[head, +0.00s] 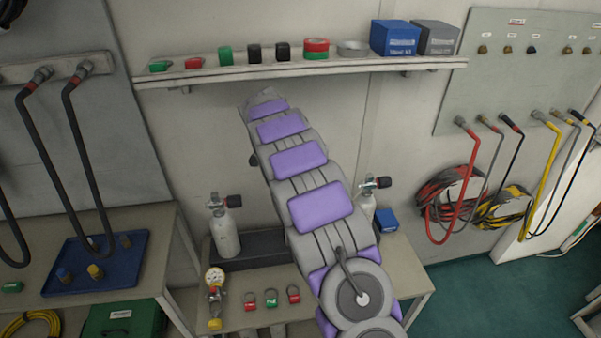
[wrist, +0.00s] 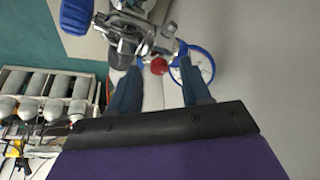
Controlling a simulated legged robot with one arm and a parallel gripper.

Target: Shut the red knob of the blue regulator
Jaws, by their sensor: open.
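The regulator (wrist: 128,40) shows in the wrist view as a metal body with a large blue knob (wrist: 77,16) at upper left and a blue-rimmed round gauge (wrist: 208,64) at right. Its small red knob (wrist: 159,66) sits below the metal body. My gripper (wrist: 158,64) is open, with one blue finger on each side of the red knob in the picture. I cannot tell how far beyond the fingertips the knob lies, and no contact is clear. In the head view my arm reaches toward the wall; my gripper and this regulator are not discernible there.
In the head view a shelf (head: 300,70) with caps and boxes runs along the wall. Small gas cylinders (head: 225,232) and a yellow-ended gauge assembly (head: 214,282) stand on the bench. Hoses (head: 467,180) hang at right. The wrist view shows racked cylinders (wrist: 40,85) at left.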

